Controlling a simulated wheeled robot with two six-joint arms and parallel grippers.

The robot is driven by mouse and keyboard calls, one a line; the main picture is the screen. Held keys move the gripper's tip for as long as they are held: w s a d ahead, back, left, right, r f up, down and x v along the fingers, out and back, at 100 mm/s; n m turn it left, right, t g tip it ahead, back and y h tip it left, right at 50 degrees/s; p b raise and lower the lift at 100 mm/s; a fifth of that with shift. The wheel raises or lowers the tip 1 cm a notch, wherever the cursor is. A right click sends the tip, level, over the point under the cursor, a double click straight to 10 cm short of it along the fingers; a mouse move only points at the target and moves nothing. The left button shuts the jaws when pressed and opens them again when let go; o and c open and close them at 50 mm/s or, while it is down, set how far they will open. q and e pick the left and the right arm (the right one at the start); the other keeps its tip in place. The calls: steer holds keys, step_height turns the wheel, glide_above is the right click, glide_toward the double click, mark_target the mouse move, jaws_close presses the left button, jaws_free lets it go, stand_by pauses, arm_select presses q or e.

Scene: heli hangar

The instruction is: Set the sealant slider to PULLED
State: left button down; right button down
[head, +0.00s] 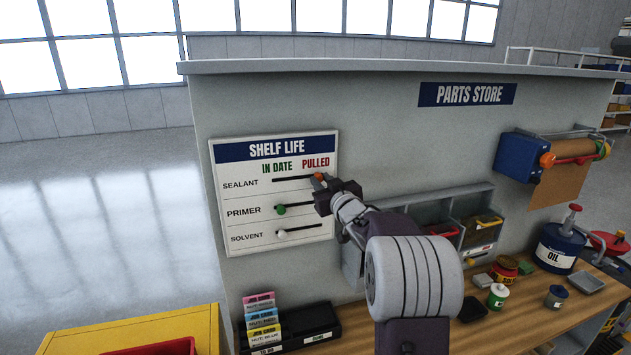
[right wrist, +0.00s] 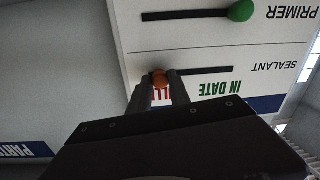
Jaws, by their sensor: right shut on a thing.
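The SHELF LIFE board (head: 221,200) hangs on the grey wall with three slots: SEALANT, PRIMER and SOLVENT. The orange-red sealant knob (head: 318,177) sits at the right end of its slot, below the word PULLED. My right gripper (head: 322,187) is shut on this knob. In the right wrist view the knob (right wrist: 160,78) shows between the two fingertips, with the bare slot running off towards IN DATE. The fingers partly hide the PULLED label there. My left gripper is not in view.
The green primer knob (head: 281,209) and white solvent knob (head: 282,233) sit at the left of their slots. Right of my arm are wall bins (head: 481,196) and a paper roll holder (head: 521,157). The wooden bench (head: 510,325) below carries cans and a card rack (head: 262,325).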

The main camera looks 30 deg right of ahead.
steer(key=shift+w+a+r, duration=0.1)
steer(key=shift+a+r, duration=0.15)
steer(key=shift+a, duration=0.1)
steer(key=shift+d, duration=0.5)
steer(key=c, duration=1.3)
jaws_free()
steer(key=shift+s+d+f, duration=0.1)
steer(key=shift+s+d, duration=0.1)
steer(key=shift+d, duration=0.1)
steer(key=shift+o, duration=0.5)
steer(key=shift+d, duration=0.1)
steer(key=shift+a, duration=0.4)
steer(key=shift+s+a+f+b, duration=0.1)
steer(key=shift+s+f+b, duration=0.05)
steer(key=shift+s+b, duration=0.25)
arm_select(q)
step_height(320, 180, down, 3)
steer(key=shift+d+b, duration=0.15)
steer(key=shift+b, duration=1)
arm_select(e)
steer(key=s+a, duration=0.1)
steer(key=s, duration=0.7)
